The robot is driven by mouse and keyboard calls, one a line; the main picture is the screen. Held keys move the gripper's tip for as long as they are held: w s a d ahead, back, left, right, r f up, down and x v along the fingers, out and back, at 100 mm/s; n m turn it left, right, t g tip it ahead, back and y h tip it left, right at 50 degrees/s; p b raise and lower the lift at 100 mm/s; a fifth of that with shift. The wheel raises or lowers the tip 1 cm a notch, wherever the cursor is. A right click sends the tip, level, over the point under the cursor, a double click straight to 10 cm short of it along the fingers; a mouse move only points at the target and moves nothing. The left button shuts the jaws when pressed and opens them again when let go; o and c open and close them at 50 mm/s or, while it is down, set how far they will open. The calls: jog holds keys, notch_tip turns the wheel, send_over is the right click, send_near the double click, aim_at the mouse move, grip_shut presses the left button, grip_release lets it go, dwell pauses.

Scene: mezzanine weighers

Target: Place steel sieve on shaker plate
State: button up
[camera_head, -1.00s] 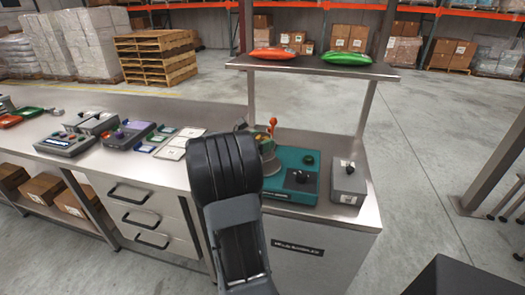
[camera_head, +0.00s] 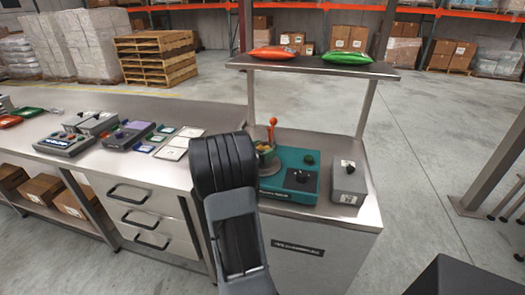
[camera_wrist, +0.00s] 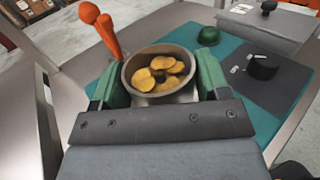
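The steel sieve is a round grey-brown bowl with several yellow chips in it. In the wrist view the sieve (camera_wrist: 129,72) sits between the two green-padded fingers of my gripper (camera_wrist: 160,88), which press close on both its sides. In the head view the sieve (camera_head: 259,150) is partly hidden behind my dark wrist. It is over the left part of the teal shaker (camera_head: 284,187), which has a black knob and a green button. The shaker (camera_wrist: 245,107) also shows in the wrist view.
An orange-topped lever (camera_wrist: 103,33) stands close left of the sieve. A grey box (camera_head: 348,183) with a black knob is right of the shaker. A raised shelf (camera_head: 310,68) holds a red and a green bag. Devices and cards (camera_head: 172,152) lie left on the bench.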

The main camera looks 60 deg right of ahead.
jog(key=o, duration=0.4)
jog(key=shift+c, duration=0.2)
jog(key=shift+r, duration=0.3)
jog(key=v, duration=1.2)
jog(key=shift+f, duration=0.1)
jog(key=s+a+f+m+t+y, duration=0.1)
jog(key=a+m+t+y, duration=0.2)
jog(key=a, duration=0.7)
jog(key=s+a+f+m+t+y, duration=0.2)
jog(key=a+m+y, duration=0.4)
jog(key=a, duration=0.5)
jog(key=s+a+f+m+t+y, duration=0.1)
jog(key=a+m+t+y, duration=0.3)
jog(key=a+y, duration=0.4)
jog(key=s+a, duration=0.1)
jog(key=a, duration=0.2)
jog(key=shift+a+f+m, duration=0.25)
jog(key=shift+f+m, duration=0.05)
jog(key=shift+m, duration=0.1)
